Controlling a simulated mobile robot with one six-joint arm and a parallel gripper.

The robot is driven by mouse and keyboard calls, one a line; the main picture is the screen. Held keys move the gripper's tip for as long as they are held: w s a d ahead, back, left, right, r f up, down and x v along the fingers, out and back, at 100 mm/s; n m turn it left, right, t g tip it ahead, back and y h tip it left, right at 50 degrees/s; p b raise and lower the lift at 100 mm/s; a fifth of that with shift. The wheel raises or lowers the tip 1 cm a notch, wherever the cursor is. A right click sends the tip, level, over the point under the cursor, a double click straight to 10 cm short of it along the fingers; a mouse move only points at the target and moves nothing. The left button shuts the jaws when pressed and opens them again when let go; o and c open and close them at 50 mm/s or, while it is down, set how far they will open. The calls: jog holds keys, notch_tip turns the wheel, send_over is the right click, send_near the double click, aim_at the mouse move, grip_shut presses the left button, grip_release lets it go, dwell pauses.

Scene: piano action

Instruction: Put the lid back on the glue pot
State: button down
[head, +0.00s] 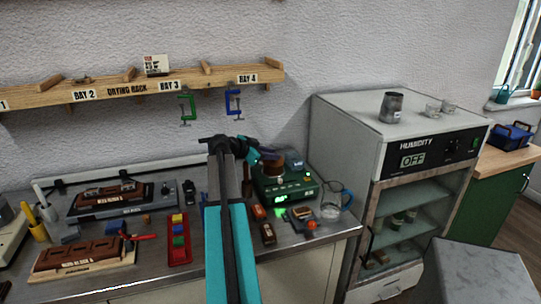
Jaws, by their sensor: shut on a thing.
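The glue pot (274,169) is a small brown vessel on a green heater (286,188) with lit green displays, near the back of the bench right of centre. My gripper (272,156) is at the pot's top, reaching in from the left. It is shut on a small dark thing that appears to be the lid, mostly hidden by the fingers. I cannot tell whether the lid touches the pot's rim or is just above it. My arm hides part of the bench in front.
A glass jug with a blue handle (334,204) stands right of the heater, near the humidity cabinet (395,150). Small brown blocks lie in front of the heater. A red tray (180,250) is left of my arm. Clamps (233,102) hang from the drying rack (140,88).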

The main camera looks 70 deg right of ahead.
jog(key=shift+a+f, duration=0.1)
jog(key=shift+f, duration=0.15)
jog(key=c, duration=1)
grip_release()
jog(key=shift+r, duration=0.15)
jog(key=shift+r, duration=0.15)
jog(key=shift+r+p, duration=0.45)
jog(key=shift+r, duration=2.95)
grip_shut()
jog(key=shift+f+b, duration=2.25)
jog(key=shift+f, duration=0.5)
